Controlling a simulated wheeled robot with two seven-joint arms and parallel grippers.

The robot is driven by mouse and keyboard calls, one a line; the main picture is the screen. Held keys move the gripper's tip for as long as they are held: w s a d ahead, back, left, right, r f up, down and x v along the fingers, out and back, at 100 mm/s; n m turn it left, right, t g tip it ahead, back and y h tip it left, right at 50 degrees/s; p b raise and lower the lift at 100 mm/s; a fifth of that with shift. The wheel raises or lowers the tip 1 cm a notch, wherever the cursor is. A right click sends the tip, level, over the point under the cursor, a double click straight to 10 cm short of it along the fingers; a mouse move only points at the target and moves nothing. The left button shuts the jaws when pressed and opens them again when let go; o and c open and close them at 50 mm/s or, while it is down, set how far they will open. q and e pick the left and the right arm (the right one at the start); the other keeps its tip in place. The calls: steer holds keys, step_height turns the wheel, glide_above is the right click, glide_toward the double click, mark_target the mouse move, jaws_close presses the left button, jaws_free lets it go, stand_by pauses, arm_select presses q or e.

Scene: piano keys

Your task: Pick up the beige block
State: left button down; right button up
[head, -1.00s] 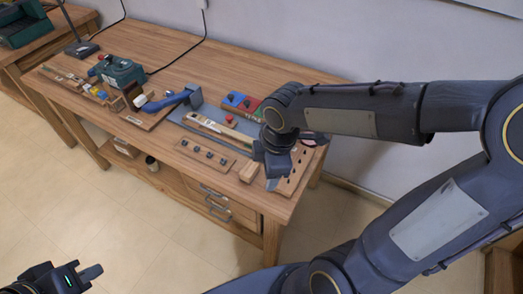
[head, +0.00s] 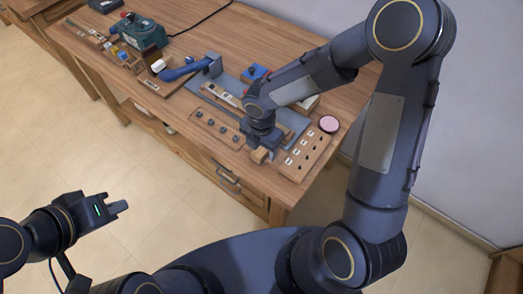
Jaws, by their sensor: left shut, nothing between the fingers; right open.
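The beige block (head: 260,155) lies on the wooden workbench (head: 262,187) near its front edge, in the head view. My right gripper (head: 262,142) points down just behind the block, very close to it. Its fingers are mostly hidden by its own body, and I cannot tell whether they touch the block. The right gripper is open. My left gripper (head: 117,207) is shut and empty, out over the floor at the left, well away from the bench.
A wooden board with holes (head: 306,158) lies right of the block, with a pink round piece (head: 329,123) behind it. A board with dark knobs (head: 213,128) lies to the left. A blue-handled tool (head: 182,72) and a green machine (head: 142,31) stand farther left.

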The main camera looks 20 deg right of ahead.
steer(key=shift+f, duration=0.45)
steer(key=shift+c, duration=0.3)
steer(key=c, duration=1)
steer(key=shift+r, duration=0.5)
step_height(320, 180, up, 2)
steer(key=shift+r, duration=0.25)
steer(key=s+a+r, duration=0.2)
steer(key=s+r, duration=0.1)
steer(key=s, duration=0.1)
steer(key=s+a+r, duration=0.2)
steer(key=s+r, duration=0.1)
steer(key=s, duration=0.1)
steer(key=s+a+r+b, duration=0.1)
steer(key=s+a+r, duration=0.1)
steer(key=s+r, duration=0.1)
steer(key=shift+s+r, duration=0.3)
steer(key=shift+s, duration=0.6)
